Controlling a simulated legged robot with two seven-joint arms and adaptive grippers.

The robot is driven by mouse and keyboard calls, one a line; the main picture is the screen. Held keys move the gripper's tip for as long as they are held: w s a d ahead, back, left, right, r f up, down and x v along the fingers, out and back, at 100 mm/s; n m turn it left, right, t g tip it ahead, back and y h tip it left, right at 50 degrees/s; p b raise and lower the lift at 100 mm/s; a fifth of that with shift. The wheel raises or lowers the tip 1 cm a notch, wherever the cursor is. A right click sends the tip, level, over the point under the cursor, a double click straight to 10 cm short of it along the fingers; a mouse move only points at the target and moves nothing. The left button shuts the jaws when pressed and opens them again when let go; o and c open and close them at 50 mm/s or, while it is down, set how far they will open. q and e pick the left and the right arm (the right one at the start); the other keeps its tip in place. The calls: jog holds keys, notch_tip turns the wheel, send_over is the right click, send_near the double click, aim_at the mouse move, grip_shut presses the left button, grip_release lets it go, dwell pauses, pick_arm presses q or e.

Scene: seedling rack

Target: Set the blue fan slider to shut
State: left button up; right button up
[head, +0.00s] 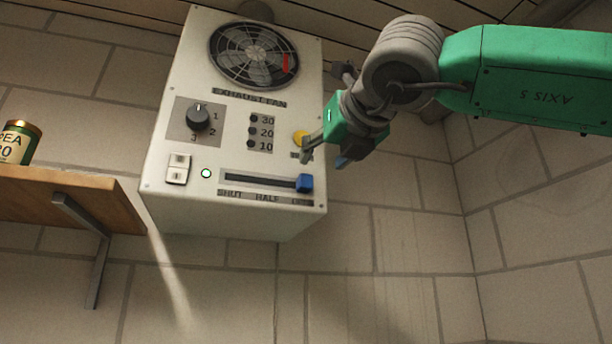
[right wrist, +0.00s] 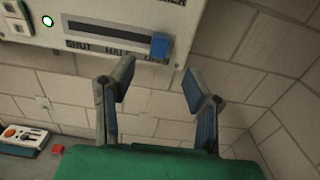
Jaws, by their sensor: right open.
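The blue slider (head: 305,183) sits at the right end of its dark slot on the white exhaust fan box (head: 232,225), over the OPEN label. SHUT is at the slot's left end and HALF in the middle. In the right wrist view the blue slider (right wrist: 159,46) is just beyond and between the fingertips, apart from them. My right gripper (head: 324,158) is open and empty, in front of the box's right edge, close to the slider; it also shows in the right wrist view (right wrist: 157,82). My left gripper is not in view.
The box also carries a round fan grille (head: 254,56), a rotary knob (head: 198,117), a rocker switch (head: 177,168), a lit green lamp (head: 206,173) and a yellow button (head: 300,138). A wooden shelf (head: 70,198) with a can (head: 19,143) is at left. Clear wall lies below the box.

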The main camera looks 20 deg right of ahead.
aim_at(307, 178)
jog(key=w+p, duration=0.2)
jog(key=w, duration=0.7)
jog(key=shift+a, duration=0.2)
jog(key=shift+s, duration=0.1)
grip_shut()
